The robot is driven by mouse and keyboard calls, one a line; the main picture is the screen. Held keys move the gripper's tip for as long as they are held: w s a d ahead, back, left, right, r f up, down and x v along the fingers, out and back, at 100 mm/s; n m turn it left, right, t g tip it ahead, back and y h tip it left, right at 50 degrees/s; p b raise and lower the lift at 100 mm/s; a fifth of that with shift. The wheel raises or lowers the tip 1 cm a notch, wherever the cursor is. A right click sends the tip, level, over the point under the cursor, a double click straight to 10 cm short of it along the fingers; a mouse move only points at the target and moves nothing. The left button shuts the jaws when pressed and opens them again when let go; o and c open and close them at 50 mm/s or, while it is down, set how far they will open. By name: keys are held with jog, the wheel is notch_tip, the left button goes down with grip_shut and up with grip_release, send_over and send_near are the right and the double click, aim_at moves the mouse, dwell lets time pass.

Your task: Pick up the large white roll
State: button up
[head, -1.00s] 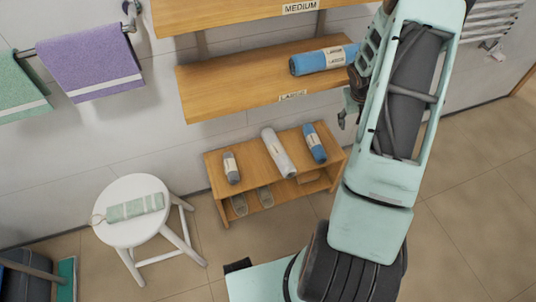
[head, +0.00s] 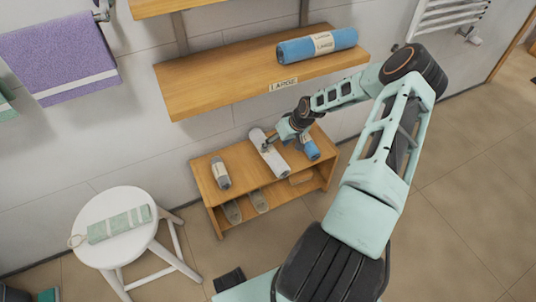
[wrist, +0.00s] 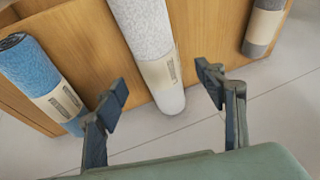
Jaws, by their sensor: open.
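The large white roll (head: 268,153) lies on top of the low wooden bench, between a grey roll and a blue roll. It has a cream label band, which shows in the wrist view on the roll (wrist: 150,45). My gripper (head: 274,141) is at the roll in the head view. In the wrist view my gripper (wrist: 165,92) is open, with one finger to each side of the white roll's near end. No contact is visible there, and nothing is held. My gripper and arm partly hide the roll's right side and the blue roll in the head view.
The blue roll (wrist: 42,80) and grey roll (wrist: 263,25) flank the white one on the bench (head: 207,190). A shelf labelled LARGE (head: 190,92) with a blue roll (head: 317,46) is above.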

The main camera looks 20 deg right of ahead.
aim_at(271, 148)
jog(key=b+x, duration=0.2)
jog(key=x, duration=0.4)
jog(key=shift+d+f, duration=0.15)
jog(key=c, duration=1.5)
jog(key=shift+r, duration=0.65)
notch_tip(271, 148, up, 3)
jog(key=shift+f+p, duration=0.2)
jog(key=shift+p, duration=0.4)
jog(key=s+a+r+p, duration=0.1)
jog(key=s+a+r, duration=0.1)
jog(key=s+r, duration=0.1)
jog(key=s+a+r+p, duration=0.2)
jog(key=s+r, duration=0.1)
jog(key=s, duration=0.2)
jog(key=s+a+r+p, duration=0.1)
jog(key=s+a+r, duration=0.1)
jog(key=s+r, duration=0.1)
jog(key=shift+s+a+r, duration=0.1)
jog(key=shift+s+a, duration=0.2)
jog(key=shift+s, duration=0.45)
